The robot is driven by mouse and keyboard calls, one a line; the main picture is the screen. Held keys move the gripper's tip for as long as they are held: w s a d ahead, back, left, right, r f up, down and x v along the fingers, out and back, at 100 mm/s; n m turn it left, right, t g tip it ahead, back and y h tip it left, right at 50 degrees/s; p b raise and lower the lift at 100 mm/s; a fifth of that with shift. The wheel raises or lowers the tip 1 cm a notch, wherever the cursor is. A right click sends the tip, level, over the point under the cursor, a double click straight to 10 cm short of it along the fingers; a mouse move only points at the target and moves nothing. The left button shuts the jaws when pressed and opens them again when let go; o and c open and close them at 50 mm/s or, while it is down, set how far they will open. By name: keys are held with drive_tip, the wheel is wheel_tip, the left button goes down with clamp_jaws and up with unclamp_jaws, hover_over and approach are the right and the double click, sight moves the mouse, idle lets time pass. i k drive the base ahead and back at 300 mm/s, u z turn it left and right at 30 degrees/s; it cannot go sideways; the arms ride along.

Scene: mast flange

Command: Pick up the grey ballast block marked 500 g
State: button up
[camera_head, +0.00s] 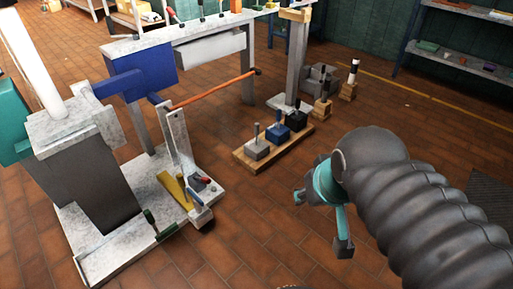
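A grey block (257,150) with an upright handle sits at the near left end of a wooden board (270,158) on the floor. A blue block (278,134) and a black block (296,120) stand behind it in the same row, each with a handle. Any weight marking is too small to read. My gripper (321,222), teal with dark fingertips, hangs to the right of and nearer than the board. Its fingers are spread, with nothing visible between them. It is apart from the grey block.
A metal stand (105,185) with a base plate (125,255) holding small tools fills the left. A post (297,60) and grey blocks (318,80) stand behind. Tiled floor is clear between board and gripper.

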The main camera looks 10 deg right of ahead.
sight(256, 149)
drive_tip(key=z, duration=0.1)
drive_tip(key=i, duration=1.25)
drive_tip(key=u, duration=0.65)
